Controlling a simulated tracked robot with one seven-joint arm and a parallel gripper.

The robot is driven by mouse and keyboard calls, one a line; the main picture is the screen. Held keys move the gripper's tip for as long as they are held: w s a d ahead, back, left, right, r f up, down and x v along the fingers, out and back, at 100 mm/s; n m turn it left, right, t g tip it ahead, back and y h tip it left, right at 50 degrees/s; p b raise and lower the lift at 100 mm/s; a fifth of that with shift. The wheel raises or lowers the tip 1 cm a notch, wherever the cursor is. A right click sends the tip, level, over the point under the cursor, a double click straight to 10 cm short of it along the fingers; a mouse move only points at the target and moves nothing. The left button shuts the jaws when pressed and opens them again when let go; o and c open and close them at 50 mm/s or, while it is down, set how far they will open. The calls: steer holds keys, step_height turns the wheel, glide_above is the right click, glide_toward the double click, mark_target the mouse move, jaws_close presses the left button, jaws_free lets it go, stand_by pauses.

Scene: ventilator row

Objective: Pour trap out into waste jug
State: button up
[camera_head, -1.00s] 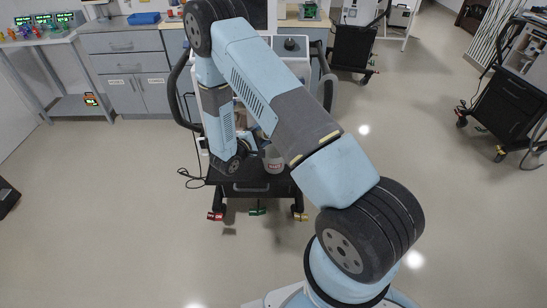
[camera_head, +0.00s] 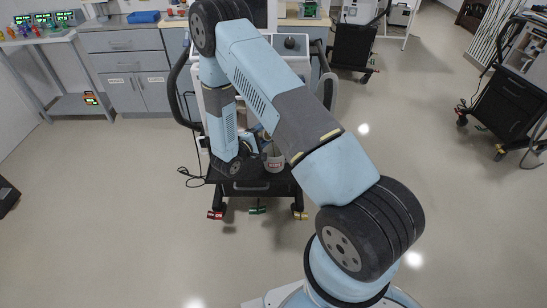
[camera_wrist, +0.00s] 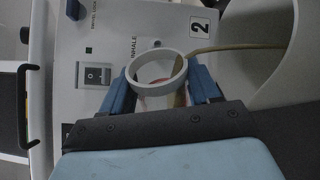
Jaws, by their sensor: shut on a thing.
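My gripper (camera_wrist: 163,84) has its two blue fingers on either side of a round cup with a pale ring rim, the trap (camera_wrist: 155,92). It is shut on the trap, whose open mouth shows in the wrist view; what is inside is not clear. The trap is in front of the ventilator panel (camera_wrist: 110,50) marked INHALE and 2. In the head view a white jug with a red label (camera_head: 275,163), likely the waste jug, stands on the cart's dark shelf, partly behind my arm. My gripper and the trap are hidden there.
A large pale curved surface (camera_wrist: 278,50) fills the wrist view's right side; I cannot tell if it is the jug. The cart's dark base (camera_head: 252,187) has coloured casters. The surrounding floor (camera_head: 110,220) is clear.

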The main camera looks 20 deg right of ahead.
steer(key=shift+s+d+r+m+p, duration=0.15)
steer(key=shift+s+d+m+p, duration=0.1)
steer(key=shift+s+m+p, duration=0.35)
stand_by(0.7)
steer(key=shift+s+d+r+m+t+p, duration=0.15)
steer(key=shift+m+p, duration=0.2)
steer(key=shift+m, duration=0.3)
steer(key=shift+s+r+m+t+p, duration=0.15)
steer(key=shift+m+p, duration=0.15)
steer(key=shift+m, duration=0.35)
stand_by(1.1)
